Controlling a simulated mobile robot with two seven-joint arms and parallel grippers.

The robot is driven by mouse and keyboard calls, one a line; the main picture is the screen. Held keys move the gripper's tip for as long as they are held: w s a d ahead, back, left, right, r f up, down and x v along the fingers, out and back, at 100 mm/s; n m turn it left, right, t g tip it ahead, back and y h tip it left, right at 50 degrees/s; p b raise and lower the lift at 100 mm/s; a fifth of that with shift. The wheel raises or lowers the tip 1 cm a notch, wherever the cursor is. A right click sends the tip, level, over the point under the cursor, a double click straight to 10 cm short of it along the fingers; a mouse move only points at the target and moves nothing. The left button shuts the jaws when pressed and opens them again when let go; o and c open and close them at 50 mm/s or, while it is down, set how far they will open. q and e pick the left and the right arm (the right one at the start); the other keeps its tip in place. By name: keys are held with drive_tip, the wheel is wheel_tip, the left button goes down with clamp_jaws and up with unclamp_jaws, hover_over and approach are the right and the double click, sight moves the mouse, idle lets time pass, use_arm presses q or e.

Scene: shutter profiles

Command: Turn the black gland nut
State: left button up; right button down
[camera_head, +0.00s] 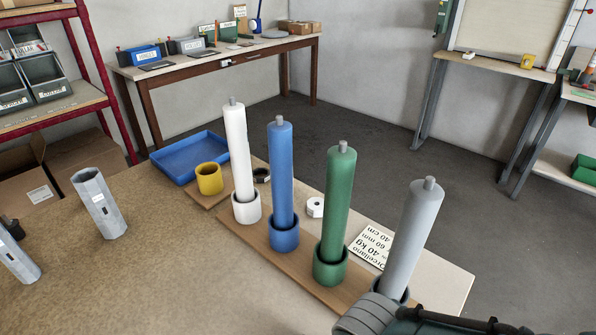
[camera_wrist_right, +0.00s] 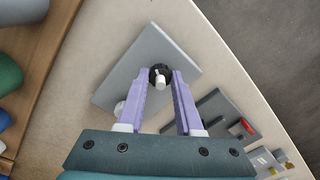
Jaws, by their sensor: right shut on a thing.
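The black gland nut (camera_wrist_right: 158,70) shows in the right wrist view, on a square grey plate (camera_wrist_right: 130,72) set at an angle on the table. A short white stub (camera_wrist_right: 160,85) sticks out of the nut toward the camera. My right gripper (camera_wrist_right: 161,76) has its two purple fingers on either side of the nut, shut on it. The fingers partly hide the nut's sides. In the head view the nut and the right fingertips are out of sight. My left gripper is in neither view.
White, blue, green (camera_head: 336,210) and grey (camera_head: 412,240) upright cylinders stand in cups on a wooden board. A dark plate (camera_wrist_right: 205,108) with a red part lies right of my fingers. A blue tray (camera_head: 190,160) and grey profiles (camera_head: 98,205) lie farther left.

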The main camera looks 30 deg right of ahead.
drive_tip(key=shift+d+f+n, duration=0.1)
drive_tip(key=shift+n, duration=0.5)
drive_tip(key=c, duration=0.6)
unclamp_jaws()
drive_tip(key=shift+o, duration=0.2)
